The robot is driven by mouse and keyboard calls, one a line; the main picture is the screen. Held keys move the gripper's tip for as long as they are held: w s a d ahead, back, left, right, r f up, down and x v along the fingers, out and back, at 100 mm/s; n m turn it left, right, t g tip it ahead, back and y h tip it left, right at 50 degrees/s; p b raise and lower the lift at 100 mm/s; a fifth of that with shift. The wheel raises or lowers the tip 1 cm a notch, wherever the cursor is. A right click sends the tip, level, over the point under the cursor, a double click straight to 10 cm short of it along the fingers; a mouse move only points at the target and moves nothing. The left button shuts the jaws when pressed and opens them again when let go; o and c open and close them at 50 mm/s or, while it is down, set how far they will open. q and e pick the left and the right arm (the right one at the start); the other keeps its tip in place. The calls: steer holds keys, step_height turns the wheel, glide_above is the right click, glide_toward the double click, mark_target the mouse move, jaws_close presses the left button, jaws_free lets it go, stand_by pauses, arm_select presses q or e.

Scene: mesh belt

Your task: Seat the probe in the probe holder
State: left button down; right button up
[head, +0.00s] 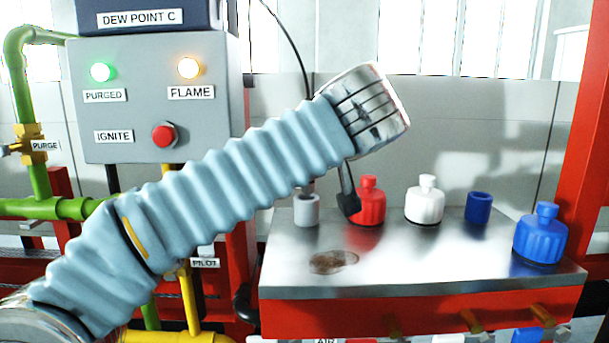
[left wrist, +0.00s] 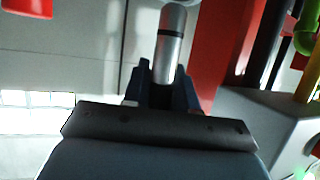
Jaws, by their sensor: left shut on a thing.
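The probe (left wrist: 168,55) is a silver cylinder with a dark band, between the fingers of my left gripper (left wrist: 163,95) in the left wrist view. In the head view my left arm covers most of it; a black cable runs down behind the arm. A small grey cup (head: 306,212), which looks like the probe holder, stands at the bench's left. A bit of the probe (head: 308,187) shows just over the cup's mouth; I cannot tell whether its tip is inside. One dark finger of my left gripper (head: 347,195) shows right of the cup. My right gripper is out of view.
On the metal bench (head: 440,265) stand a red bottle (head: 369,205), close to my gripper, a white bottle (head: 425,203), a blue cup (head: 478,208) and a blue bottle (head: 540,238). A control box (head: 150,110) stands at left behind my arm.

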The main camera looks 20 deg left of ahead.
arm_select(q)
steer(key=shift+w+a+f, duration=0.15)
steer(key=shift+w+f, duration=0.05)
steer(key=shift+f, duration=0.85)
steer(key=shift+w+a+f, duration=0.1)
steer(key=shift+w+f, duration=0.1)
steer(key=shift+f, duration=0.85)
steer(key=shift+f, duration=0.1)
steer(key=shift+f, duration=0.1)
steer(key=c, duration=0.9)
jaws_free()
